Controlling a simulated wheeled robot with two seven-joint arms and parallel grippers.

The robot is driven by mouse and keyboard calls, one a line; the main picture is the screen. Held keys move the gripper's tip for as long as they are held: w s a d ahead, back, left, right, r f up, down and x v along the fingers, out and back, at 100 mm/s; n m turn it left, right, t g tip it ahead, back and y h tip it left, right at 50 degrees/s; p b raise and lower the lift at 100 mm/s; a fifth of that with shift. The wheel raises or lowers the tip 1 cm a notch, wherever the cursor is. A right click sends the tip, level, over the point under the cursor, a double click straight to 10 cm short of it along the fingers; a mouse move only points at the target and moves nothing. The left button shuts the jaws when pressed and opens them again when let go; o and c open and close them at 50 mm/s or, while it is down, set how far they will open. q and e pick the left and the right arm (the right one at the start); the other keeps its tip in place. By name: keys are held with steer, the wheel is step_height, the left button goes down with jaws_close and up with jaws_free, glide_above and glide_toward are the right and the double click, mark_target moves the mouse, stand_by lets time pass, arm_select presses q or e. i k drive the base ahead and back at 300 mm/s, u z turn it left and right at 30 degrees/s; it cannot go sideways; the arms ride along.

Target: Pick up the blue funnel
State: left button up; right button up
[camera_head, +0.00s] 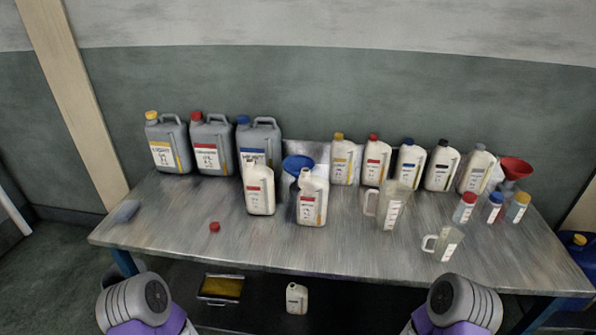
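The blue funnel (297,164) stands on the metal table toward the back, near the middle. Its wide rim faces up. Its lower part is hidden behind two white bottles, one at its front left (259,190) and one at its front right (311,200). Neither of my grippers is in view. Only grey and purple links of my arms show at the bottom left and bottom right, well short of the funnel.
Several grey canisters (212,146) stand at the back left and several white bottles (375,162) at the back right. A red funnel (516,168) is at the far right. Clear measuring jugs (391,206) stand right of centre. A red cap (214,227) lies front left. The table's front middle is clear.

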mark_target(293, 165)
steer(key=k, duration=0.45)
steer(key=u, duration=1.1)
steer(key=i, duration=1)
steer(key=z, duration=2.2)
